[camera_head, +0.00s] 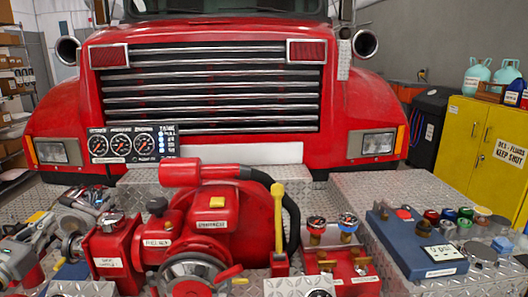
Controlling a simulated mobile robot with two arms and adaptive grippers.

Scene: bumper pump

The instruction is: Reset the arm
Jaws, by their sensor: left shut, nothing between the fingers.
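My left gripper (92,198) is at the lower left of the head view, a grey and silver shape beside the left end of the red pump (212,212). It is shut, with nothing seen in it. It is small and overlaps metal fittings in the picture, so I cannot tell whether it touches the pump. My right gripper is not in view.
A red truck front with a chrome grille (212,88) fills the back. A gauge panel (133,143) stands before it. A yellow lever (278,215) rises beside the pump. A blue box (410,245) and several coloured caps are at right, before a yellow cabinet (478,150).

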